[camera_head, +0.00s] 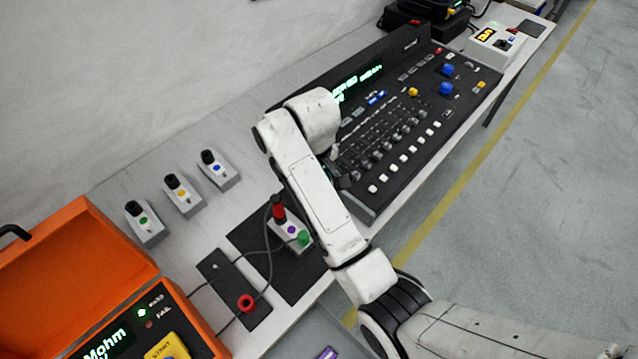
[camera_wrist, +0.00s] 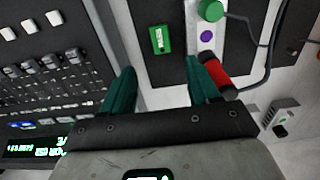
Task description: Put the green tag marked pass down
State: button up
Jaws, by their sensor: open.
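The green tag (camera_wrist: 161,40), with small light markings too small to read, appears to lie flat on the black mat (camera_wrist: 160,15), beside the light box (camera_wrist: 205,45) with a green knob and purple dot. My gripper (camera_wrist: 160,66) is open. Its two green fingers stand apart in the wrist view, with the tag just beyond the gap between their tips and no finger visibly closed on it. The right finger is close to the box and its red plug. In the head view, the mat and the box (camera_head: 290,229) show, but my arm hides the gripper and the tag.
A black mixing console (camera_head: 410,110) lies beyond my arm. Three small boxes (camera_head: 184,194) stand in a row at the back. An orange case (camera_head: 75,270) is at the lower left. A cable runs to a dark plate (camera_head: 232,290) with a red ring.

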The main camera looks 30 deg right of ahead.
jog(key=shift+r, duration=0.2)
jog(key=s+d+f+m, duration=0.2)
jog(key=s+d+f, duration=0.1)
jog(key=s, duration=1.2)
jog(key=s+d+f+m+t, duration=0.1)
jog(key=s+d+f+m, duration=0.1)
jog(key=s, duration=1.2)
jog(key=d+f, duration=0.1)
jog(key=d, duration=0.1)
jog(key=shift+s+d+f, duration=0.2)
jog(key=shift+s+d, duration=0.15)
jog(key=shift+d, duration=0.05)
